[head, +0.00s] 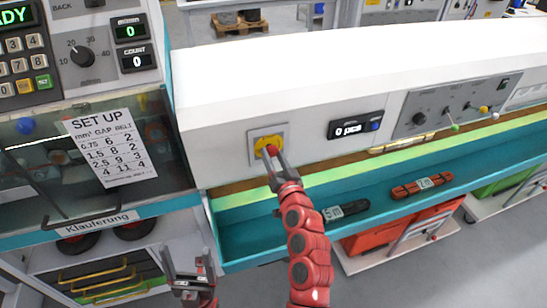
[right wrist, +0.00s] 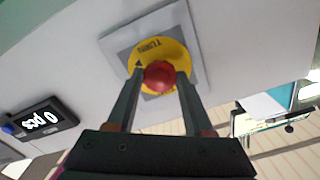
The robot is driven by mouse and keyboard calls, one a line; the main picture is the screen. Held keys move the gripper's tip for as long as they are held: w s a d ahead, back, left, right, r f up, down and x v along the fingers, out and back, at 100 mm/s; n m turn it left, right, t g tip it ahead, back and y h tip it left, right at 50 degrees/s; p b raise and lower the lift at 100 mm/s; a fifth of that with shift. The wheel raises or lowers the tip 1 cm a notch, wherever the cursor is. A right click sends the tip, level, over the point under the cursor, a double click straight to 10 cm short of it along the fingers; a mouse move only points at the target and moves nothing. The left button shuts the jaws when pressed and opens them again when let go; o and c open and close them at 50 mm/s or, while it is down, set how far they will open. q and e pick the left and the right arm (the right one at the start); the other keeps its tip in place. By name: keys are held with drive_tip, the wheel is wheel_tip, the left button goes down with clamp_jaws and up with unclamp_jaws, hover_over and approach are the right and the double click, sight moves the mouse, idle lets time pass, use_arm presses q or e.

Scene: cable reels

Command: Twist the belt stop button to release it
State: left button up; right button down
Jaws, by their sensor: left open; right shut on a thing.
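The belt stop button (right wrist: 159,75) is a red knob on a yellow disc (right wrist: 172,48) marked "TURN", set on a grey square plate (right wrist: 125,42) on the machine's white front. In the head view the button (head: 271,149) shows only in part behind my gripper. My right gripper (head: 272,158) reaches up to it, and in the right wrist view the two fingers (right wrist: 158,85) stand on either side of the red knob, shut on it. My left gripper (head: 190,281) is open and empty, low in front of the machine.
A counter display (head: 356,130) reading "0 pcs" and a grey switch panel (head: 440,107) are right of the button. A "SET UP" sheet (head: 110,146) hangs at left.

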drive_tip(key=shift+c, duration=1.4)
unclamp_jaws()
drive_tip(key=p+v, duration=0.1)
drive_tip(key=v, duration=1.6)
drive_tip(key=shift+s+p, duration=0.15)
drive_tip(key=shift+p, duration=0.25)
drive_tip(key=shift+d, duration=0.1)
